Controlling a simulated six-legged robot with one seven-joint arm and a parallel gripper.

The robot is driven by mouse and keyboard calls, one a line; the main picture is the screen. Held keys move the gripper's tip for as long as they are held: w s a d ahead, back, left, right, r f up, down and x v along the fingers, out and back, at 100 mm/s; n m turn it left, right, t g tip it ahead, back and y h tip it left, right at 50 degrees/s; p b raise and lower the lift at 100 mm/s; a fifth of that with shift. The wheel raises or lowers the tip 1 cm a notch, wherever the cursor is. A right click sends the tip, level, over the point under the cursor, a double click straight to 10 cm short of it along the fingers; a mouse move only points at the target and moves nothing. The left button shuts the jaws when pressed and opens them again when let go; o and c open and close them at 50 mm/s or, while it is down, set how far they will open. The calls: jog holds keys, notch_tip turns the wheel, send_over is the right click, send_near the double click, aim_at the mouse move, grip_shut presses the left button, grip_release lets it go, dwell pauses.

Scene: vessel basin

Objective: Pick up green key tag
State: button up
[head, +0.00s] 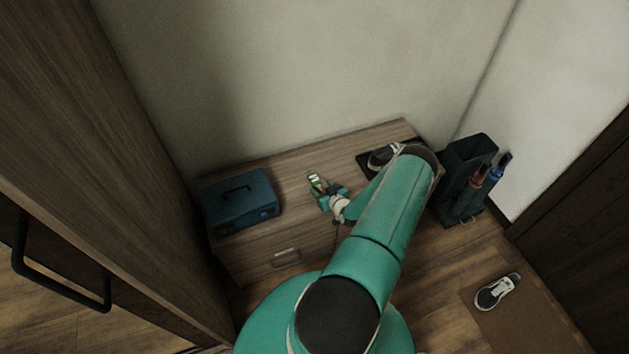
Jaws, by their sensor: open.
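The green key tag (316,180) is a small green piece with a pale patch. It lies on the wooden bench top (285,165), near the middle. My gripper (325,192) is open just in front of it, with its fingertips very close to the tag. I cannot tell whether the fingers touch the tag or reach around it.
A blue toolbox (240,201) stands at the bench's left end. A shoe (385,155) sits on a dark tray at the right, partly behind my arm. A black umbrella stand (466,165) is right of the bench. Another shoe (498,291) lies on a brown mat (522,318).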

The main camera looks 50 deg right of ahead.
aim_at(314, 180)
jog(key=shift+x, duration=1.25)
jog(key=c, duration=1.1)
jog(key=shift+o, duration=0.2)
jog(key=shift+r, duration=0.15)
